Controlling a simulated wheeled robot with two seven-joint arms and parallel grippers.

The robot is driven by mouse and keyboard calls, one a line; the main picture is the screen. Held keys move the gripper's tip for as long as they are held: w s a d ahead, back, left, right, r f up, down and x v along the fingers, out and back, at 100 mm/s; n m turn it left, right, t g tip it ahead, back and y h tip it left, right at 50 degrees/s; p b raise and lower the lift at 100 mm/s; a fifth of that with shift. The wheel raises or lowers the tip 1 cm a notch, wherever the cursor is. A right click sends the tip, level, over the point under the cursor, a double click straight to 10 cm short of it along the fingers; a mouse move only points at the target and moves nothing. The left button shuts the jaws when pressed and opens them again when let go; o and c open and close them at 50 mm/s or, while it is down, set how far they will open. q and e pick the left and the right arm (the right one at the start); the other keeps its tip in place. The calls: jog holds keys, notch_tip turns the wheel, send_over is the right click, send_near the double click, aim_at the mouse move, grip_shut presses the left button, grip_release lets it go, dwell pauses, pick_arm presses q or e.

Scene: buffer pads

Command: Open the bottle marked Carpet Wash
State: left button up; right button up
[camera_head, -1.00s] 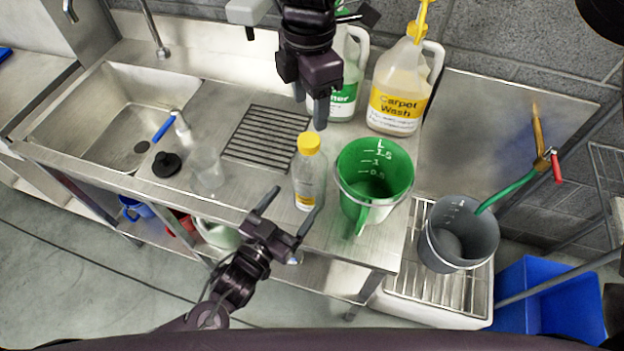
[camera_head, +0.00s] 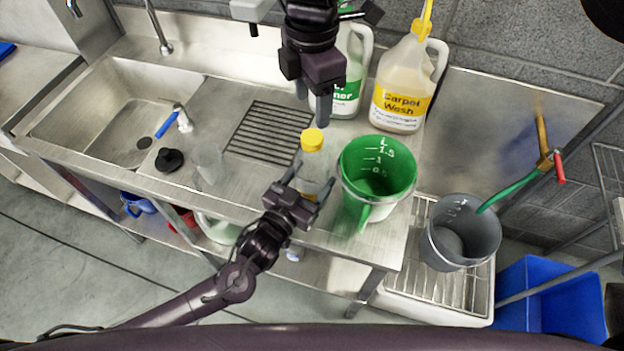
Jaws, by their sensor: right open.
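A large jug (camera_head: 402,82) with a yellow label reading Carpet Wash and a yellow top stands upright at the back. A small clear bottle (camera_head: 314,165) with a yellow cap (camera_head: 312,139) stands upright on the steel counter; its label is mostly hidden by my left gripper. My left gripper (camera_head: 311,178) reaches in from the lower left, with a finger on each side of this bottle's body. I cannot tell whether the fingers touch it. My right gripper (camera_head: 312,104) comes down from the top, open and empty, with its fingers above and behind the yellow cap.
A green measuring jug (camera_head: 378,165) stands close right of the small bottle. A green-labelled jug (camera_head: 347,95) stands behind. A clear cup (camera_head: 209,163), a black plug (camera_head: 169,161) and a sink (camera_head: 110,110) lie left. A grey bucket (camera_head: 460,238) sits right on a grate.

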aim_at(312, 136)
pick_arm(q)
jog(key=c, duration=0.9)
jog(key=shift+c, duration=1.8)
pick_arm(e)
jog(key=shift+m, duration=0.6)
jog(key=m, duration=0.7)
jog(key=shift+m, duration=0.4)
jog(key=m, duration=0.8)
jog(key=shift+m, duration=0.4)
jog(key=shift+f, duration=4)
